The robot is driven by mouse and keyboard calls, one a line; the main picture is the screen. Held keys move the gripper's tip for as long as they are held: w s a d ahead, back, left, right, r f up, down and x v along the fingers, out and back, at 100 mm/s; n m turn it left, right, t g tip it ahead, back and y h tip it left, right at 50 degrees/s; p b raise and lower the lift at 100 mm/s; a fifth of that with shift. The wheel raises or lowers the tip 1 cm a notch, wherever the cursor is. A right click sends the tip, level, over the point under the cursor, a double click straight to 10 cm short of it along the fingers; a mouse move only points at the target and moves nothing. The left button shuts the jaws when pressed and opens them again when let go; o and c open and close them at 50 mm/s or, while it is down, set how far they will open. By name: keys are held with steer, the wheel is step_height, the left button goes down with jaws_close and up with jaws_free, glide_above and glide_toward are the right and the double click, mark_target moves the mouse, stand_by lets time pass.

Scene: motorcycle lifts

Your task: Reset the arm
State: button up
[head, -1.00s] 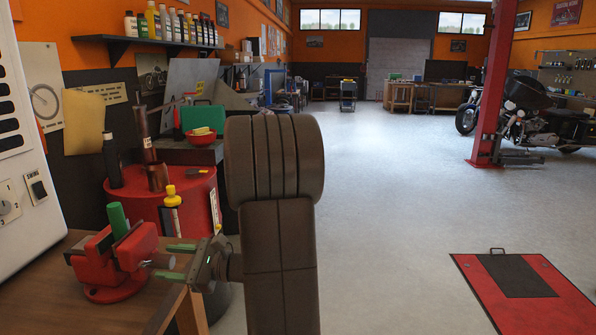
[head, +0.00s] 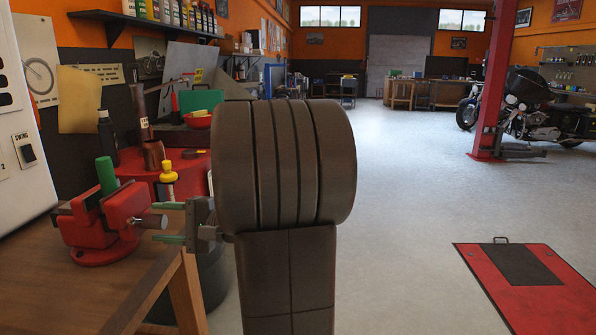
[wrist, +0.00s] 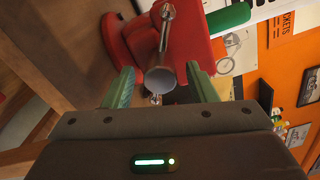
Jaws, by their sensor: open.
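My gripper (head: 170,222) is at the left in the head view, beside my dark arm link. Its two green fingers are apart, with nothing held between them. They point left at the red vise (head: 100,222) on the wooden bench, close to the vise's screw end. In the wrist view, my gripper (wrist: 160,88) shows both green fingers spread, and the round grey end of the vise screw (wrist: 160,79) appears between or beyond them. I cannot tell whether they touch it. A green cylinder (head: 107,176) stands upright at the vise jaws.
The wooden bench (head: 75,295) fills the lower left. A red drum (head: 140,165) with a yellow-capped bottle (head: 168,180) is behind the gripper. A white machine panel (head: 25,150) is at far left. The floor (head: 400,220) to the right is open, with a red lift plate (head: 565,290).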

steer(key=n+b, duration=0.3)
steer(key=n, duration=0.1)
steer(key=shift+f, duration=0.2)
steer(key=shift+r+n+b, duration=0.2)
steer(key=shift+n+b, duration=0.4)
steer(key=shift+n, duration=0.5)
